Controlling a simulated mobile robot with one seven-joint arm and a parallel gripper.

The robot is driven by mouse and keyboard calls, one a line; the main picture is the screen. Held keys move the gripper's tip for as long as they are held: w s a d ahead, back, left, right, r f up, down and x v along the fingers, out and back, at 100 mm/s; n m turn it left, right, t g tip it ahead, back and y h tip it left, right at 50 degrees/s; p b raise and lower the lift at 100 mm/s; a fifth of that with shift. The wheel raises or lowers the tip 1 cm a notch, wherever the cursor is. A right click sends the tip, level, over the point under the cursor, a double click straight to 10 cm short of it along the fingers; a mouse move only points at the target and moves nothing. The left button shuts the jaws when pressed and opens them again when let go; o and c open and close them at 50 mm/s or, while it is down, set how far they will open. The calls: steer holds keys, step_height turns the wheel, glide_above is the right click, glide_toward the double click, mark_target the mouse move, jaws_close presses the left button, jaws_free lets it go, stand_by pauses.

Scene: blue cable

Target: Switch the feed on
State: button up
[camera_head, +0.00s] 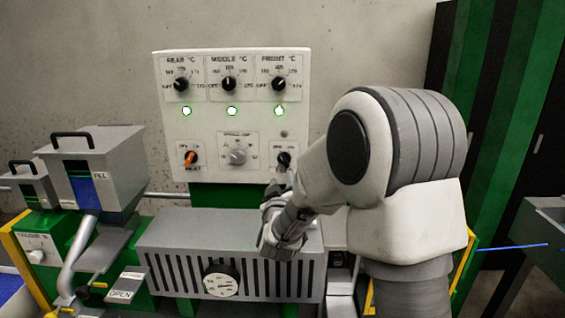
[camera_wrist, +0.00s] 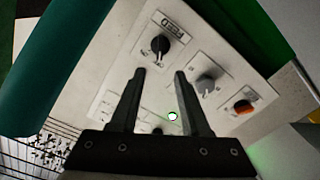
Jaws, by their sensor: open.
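In the head view this black switch (camera_head: 283,159) is at the panel's lower right, just above my gripper. My gripper (camera_wrist: 160,73) is open and empty, with its two fingertips apart and pointing toward the switch. The switch shows beyond the tips, not between the fingers. In the head view my gripper (camera_head: 284,181) is small and partly merged with the wrist.
A grey speed dial (camera_head: 237,156) and an orange switch (camera_head: 191,158) share the lower row. Three black temperature knobs sit above, with green lamps below them. A slotted grey housing (camera_head: 205,237) with a round gauge (camera_head: 221,280) stands below. A hopper (camera_head: 95,165) is at left.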

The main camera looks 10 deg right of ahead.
mark_target(283, 161)
steer(key=w, duration=0.3)
steer(key=w+d, duration=0.1)
steer(key=w, duration=0.3)
steer(key=w+d+p, duration=0.1)
steer(key=w, duration=0.3)
steer(key=shift+w+d, duration=0.15)
jaws_close()
